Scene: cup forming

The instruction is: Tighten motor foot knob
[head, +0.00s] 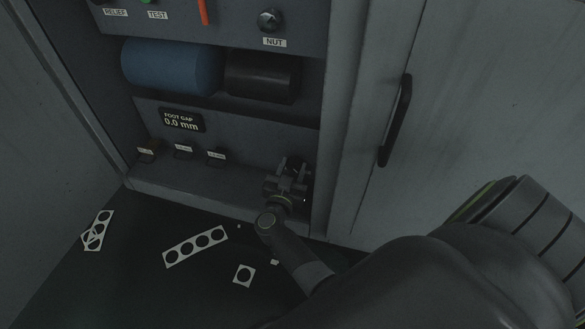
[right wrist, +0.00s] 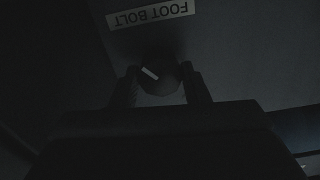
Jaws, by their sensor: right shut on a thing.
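The motor foot knob (right wrist: 157,77) is a dark round knob with a pale pointer line. It sits under a label reading FOOT BOLT (right wrist: 150,14), upside down in the right wrist view. My right gripper (right wrist: 157,88) is shut on the knob, one finger on each side. The pointer line slants down to the right in that view. In the head view my right gripper (head: 291,169) is at the lower right of the machine bay, hiding most of the knob. A display (head: 182,120) reads FOOT GAP 0.0 mm. My left gripper is not in view.
A blue motor cylinder (head: 172,66) and a black cylinder (head: 262,77) lie above. Several small labelled parts (head: 183,151) line the ledge. A cabinet door with a black handle (head: 396,122) stands to the right. Punched scrap strips (head: 195,247) lie on the floor.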

